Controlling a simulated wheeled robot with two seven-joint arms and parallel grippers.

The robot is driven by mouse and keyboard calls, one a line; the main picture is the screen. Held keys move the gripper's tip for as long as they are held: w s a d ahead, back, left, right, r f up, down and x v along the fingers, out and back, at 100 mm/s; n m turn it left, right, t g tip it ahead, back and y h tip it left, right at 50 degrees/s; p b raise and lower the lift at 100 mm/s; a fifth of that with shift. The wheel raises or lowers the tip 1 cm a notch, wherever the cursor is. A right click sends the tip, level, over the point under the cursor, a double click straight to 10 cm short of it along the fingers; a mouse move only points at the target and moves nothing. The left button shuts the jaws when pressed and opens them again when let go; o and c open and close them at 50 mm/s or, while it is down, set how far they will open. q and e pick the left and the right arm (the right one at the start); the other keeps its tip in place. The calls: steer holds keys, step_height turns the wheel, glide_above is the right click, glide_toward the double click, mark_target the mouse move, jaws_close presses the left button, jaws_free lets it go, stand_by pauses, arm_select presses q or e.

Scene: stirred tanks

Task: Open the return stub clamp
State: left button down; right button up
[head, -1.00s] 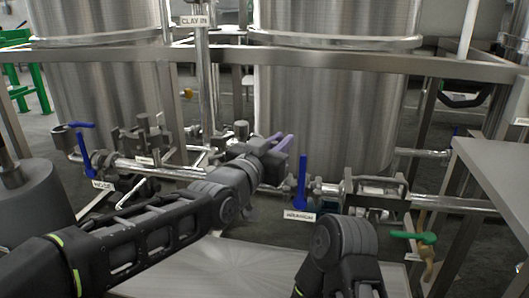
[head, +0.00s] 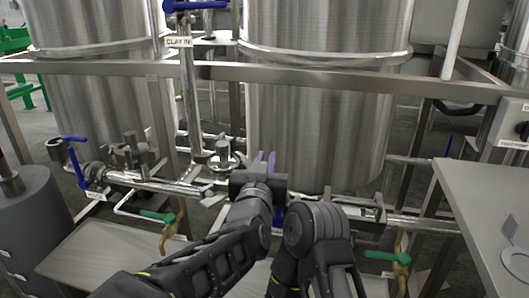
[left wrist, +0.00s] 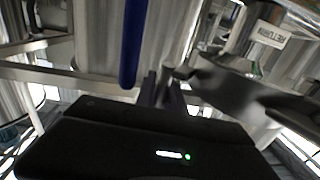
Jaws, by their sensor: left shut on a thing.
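My left gripper (head: 264,161) reaches out to the pipework between the tanks. In the left wrist view its dark fingers (left wrist: 162,92) are close together, at the tip of a grey metal part that I take for the return stub clamp (left wrist: 226,84). A white RETURN label (left wrist: 272,35) sits just above that part. The fingers look shut on the clamp's end, but the exact contact is dark and hard to see. In the head view my arm and gripper hide the clamp. My right arm is bent at the bottom middle, and its gripper is not in view.
A blue lever (left wrist: 133,42) stands close beside the left fingers. Another blue valve lever (head: 76,163) is at the left. A steel rail (head: 330,76) crosses in front of the tanks (head: 320,125). A grey table (head: 490,205) stands at the right.

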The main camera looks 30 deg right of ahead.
stand_by(0.4)
arm_select(q)
steer(key=c, duration=1.4)
jaws_free()
steer(key=shift+c, duration=0.2)
